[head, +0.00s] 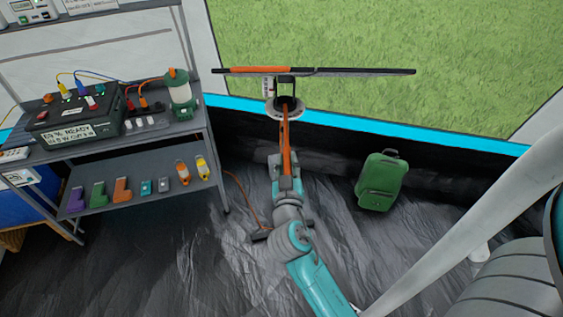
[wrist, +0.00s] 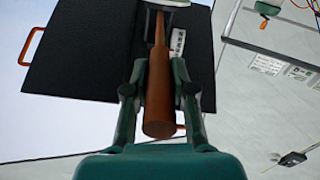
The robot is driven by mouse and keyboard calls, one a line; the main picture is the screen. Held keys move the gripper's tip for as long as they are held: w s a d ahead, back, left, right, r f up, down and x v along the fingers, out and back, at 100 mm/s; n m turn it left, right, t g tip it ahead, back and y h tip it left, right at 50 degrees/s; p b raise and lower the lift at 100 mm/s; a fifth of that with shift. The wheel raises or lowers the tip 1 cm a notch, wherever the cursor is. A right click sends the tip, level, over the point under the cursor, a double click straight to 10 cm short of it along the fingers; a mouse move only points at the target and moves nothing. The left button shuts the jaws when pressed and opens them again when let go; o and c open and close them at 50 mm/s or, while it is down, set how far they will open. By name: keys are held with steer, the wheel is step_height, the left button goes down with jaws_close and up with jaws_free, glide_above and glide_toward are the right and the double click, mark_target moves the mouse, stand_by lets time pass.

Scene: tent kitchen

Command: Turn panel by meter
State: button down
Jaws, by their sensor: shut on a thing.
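The panel (head: 350,71) shows nearly edge-on in the head view, as a thin dark bar with an orange stretch at its left, on a stand before the tent opening. In the wrist view its dark face (wrist: 75,55) fills the upper left, with an orange grip at its left edge. A long orange-brown handle (wrist: 158,105) runs from the panel toward me. My gripper (wrist: 160,88) is shut on this handle, one finger on each side; it also shows in the head view (head: 286,164). A device with a small green display (head: 22,5) stands at the top left; I cannot tell whether it is the meter.
A grey shelf rack (head: 150,190) at left holds a black power box (head: 75,120) with plugged cables, a green lantern (head: 181,98) and several small tools. An orange cable (head: 238,190) lies near the stand.

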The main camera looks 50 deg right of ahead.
steer(key=shift+s+d, duration=0.15)
stand_by(0.3)
steer(key=c, duration=1)
jaws_free()
steer(key=v, duration=1.2)
steer(key=shift+d, duration=0.1)
steer(key=shift+f, duration=0.1)
